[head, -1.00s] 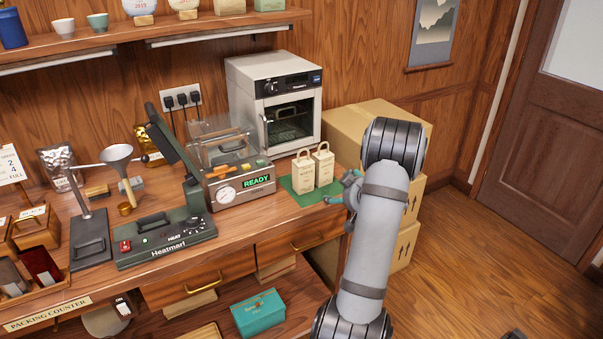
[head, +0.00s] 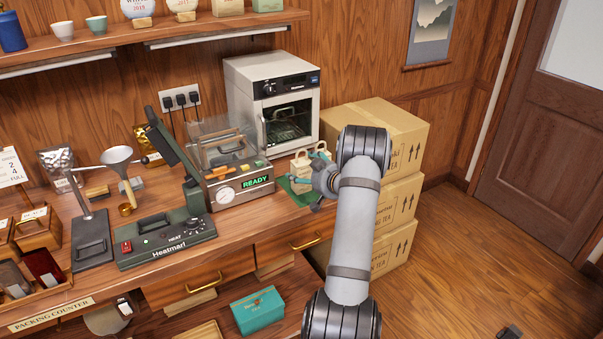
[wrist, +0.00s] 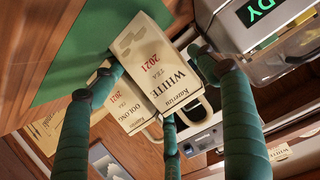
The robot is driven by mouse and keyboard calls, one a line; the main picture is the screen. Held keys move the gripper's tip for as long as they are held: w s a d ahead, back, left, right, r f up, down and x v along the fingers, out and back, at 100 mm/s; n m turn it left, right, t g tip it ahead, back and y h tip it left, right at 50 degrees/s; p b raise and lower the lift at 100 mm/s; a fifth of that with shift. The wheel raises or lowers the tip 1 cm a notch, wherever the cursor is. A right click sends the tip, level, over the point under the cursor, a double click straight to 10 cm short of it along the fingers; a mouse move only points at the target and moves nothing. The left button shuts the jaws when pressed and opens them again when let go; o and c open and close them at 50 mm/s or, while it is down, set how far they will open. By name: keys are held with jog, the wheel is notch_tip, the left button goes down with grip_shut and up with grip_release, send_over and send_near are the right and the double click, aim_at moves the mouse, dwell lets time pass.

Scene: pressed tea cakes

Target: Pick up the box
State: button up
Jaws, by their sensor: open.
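Two cream tea cartons with loop handles stand on a green mat (head: 284,184) by the counter's right end. In the wrist view, the WHITE TEA 2021 carton (wrist: 150,62) is in the middle, between my fingers, and the OOLONG TEA carton (wrist: 120,108) is partly hidden behind it. In the head view, my gripper (head: 318,182) is in front of the cartons and covers their lower parts. Its green fingers also show in the wrist view (wrist: 158,62), spread around the WHITE carton. The gripper is open; I cannot tell whether any finger touches the carton.
A small oven (head: 283,105) stands behind the cartons. A sealing machine with a READY display (head: 256,182) is close on the left. Stacked cardboard boxes (head: 400,150) stand to the right. A teal box (head: 258,312) sits on the lower shelf.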

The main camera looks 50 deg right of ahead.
jog(key=shift+w+d+f, duration=0.3)
jog(key=shift+w, duration=0.2)
jog(key=shift+c, duration=0.4)
jog(key=c, duration=0.7)
jog(key=shift+c, duration=0.9)
